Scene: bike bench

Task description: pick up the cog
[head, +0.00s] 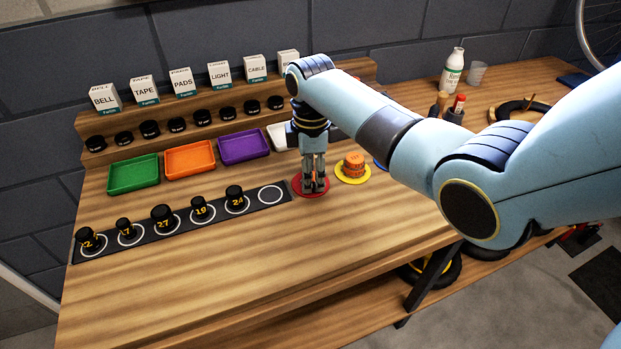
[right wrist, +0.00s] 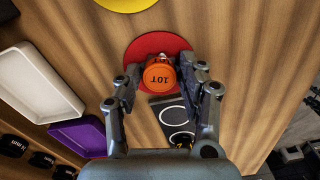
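In the right wrist view, a small round orange-topped piece (right wrist: 160,77), apparently the cog, stands on a red disc (right wrist: 142,47). Its mark looks like "10T". My right gripper (right wrist: 163,73) has one finger on each side of it, with what look like narrow gaps. In the head view my right gripper (head: 314,187) points down at the red disc (head: 299,190), and its fingers hide the piece. Several black knobbed pieces with yellow numbers, such as one marked 27 (head: 163,217), stand on a dark strip (head: 182,227). My left gripper is out of view.
A yellow disc (head: 340,177) with an orange stack (head: 354,164) is close on the right of my gripper. Green (head: 134,175), orange (head: 190,159) and purple (head: 243,147) trays stand behind the strip. Labelled boxes (head: 182,83) line the shelf. The front bench is clear.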

